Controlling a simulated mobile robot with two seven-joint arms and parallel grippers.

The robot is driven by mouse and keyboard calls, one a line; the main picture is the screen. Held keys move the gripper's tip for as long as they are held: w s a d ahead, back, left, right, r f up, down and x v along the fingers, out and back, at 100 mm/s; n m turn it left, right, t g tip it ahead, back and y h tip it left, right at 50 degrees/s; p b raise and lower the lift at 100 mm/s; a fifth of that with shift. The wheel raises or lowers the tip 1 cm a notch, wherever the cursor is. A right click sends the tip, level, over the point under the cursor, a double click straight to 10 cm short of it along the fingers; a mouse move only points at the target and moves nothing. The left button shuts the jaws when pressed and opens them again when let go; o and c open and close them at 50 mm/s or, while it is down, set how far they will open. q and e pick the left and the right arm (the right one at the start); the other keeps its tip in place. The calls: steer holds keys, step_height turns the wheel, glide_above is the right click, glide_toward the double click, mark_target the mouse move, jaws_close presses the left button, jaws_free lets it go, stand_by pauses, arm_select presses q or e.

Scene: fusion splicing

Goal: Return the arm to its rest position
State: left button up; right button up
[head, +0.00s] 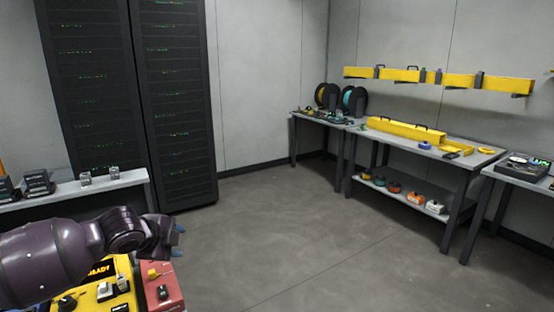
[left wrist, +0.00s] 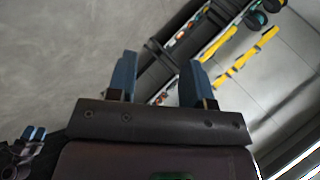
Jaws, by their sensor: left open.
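My left arm comes in from the left in the head view, above a yellow panel. My left gripper (head: 178,240) is at its end, pointing right with blue fingertips. In the left wrist view the two blue fingers of the left gripper (left wrist: 160,80) are spread apart with nothing between them, so it is open and empty. The right gripper is not in the head view; a small pair of blue tips at the lower left of the wrist view is too unclear to name.
A yellow panel (head: 108,300) and a red box (head: 161,289) stand below my left arm. A grey shelf (head: 125,182) and dark server racks (head: 170,90) stand behind. Workbenches (head: 478,158) line the right wall. The middle floor (head: 290,230) is clear.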

arm_select(q)
steer(key=s+d+f+n+t+h, duration=0.4)
steer(key=s+d+f+n, duration=0.3)
steer(key=n, duration=0.1)
steer(key=s+a+f+n+g+y, duration=0.1)
steer(key=s+a+f+n+y, duration=0.2)
steer(key=s+f, duration=0.7)
steer(key=s+a+f+n+y, duration=0.4)
steer(key=s+a+f+n, duration=0.3)
steer(key=s, duration=1.2)
step_height(320, 180, down, 4)
steer(key=shift+g+y, duration=0.3)
steer(key=shift+g, duration=0.1)
